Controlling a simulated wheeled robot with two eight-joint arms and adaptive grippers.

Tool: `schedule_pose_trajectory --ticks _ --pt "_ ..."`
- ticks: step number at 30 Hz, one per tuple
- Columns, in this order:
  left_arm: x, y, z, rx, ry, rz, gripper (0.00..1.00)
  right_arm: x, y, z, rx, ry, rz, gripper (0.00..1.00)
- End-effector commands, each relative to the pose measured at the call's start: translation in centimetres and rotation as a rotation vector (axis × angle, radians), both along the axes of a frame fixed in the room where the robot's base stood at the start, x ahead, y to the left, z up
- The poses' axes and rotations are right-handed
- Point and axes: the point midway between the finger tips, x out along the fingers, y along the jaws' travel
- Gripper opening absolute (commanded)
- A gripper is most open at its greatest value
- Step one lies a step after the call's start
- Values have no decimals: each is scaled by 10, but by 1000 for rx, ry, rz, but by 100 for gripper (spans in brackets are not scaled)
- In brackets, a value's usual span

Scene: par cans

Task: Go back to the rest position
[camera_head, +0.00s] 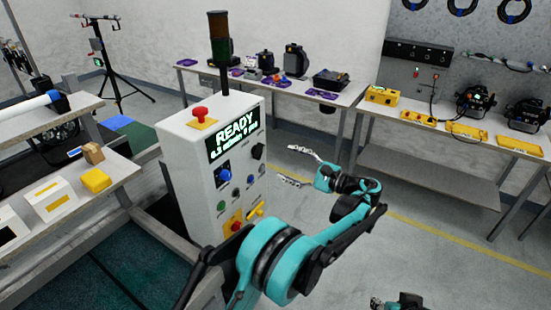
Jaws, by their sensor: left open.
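My left gripper (284,163) is at the end of the teal and black arm that reaches up from the bottom of the head view. Its two silvery fingers are spread wide, with nothing between them. The fingers point left, just right of the white control cabinet (187,165) in the picture. I cannot tell how large the gap to the cabinet is. A small part of my right arm (405,301) shows at the bottom edge.
The cabinet has a red button (200,113), a READY display (233,138) and a dark stack light (219,40). Benches stand at left, at the back (345,98) and at right (480,140). A tripod (108,65) stands back left. The grey floor (420,265) right of my arm is clear.

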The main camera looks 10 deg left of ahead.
Motion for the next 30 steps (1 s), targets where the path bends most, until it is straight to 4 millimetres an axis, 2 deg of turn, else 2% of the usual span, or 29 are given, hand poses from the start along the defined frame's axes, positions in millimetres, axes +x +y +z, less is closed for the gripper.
schedule_pose_trajectory --ticks 1,6,17,20,23,26,30 --pt "-2 -7 0 0 0 -1 69 0 0 0 0 0 0 40" --pt "-7 -18 0 0 0 0 69 0 0 0 0 0 0 40" --pt "-8 -16 1 -8 1 0 69 0 0 0 0 0 0 40" --pt "-11 -1 5 -58 3 -5 69 0 0 0 0 0 0 40" --pt "-22 26 9 -167 1 -16 69 0 0 0 0 0 0 40" --pt "-44 57 9 -324 -13 -26 69 0 0 0 0 0 0 40" --pt "-86 90 2 -562 -60 -22 69 0 0 0 0 0 0 40"
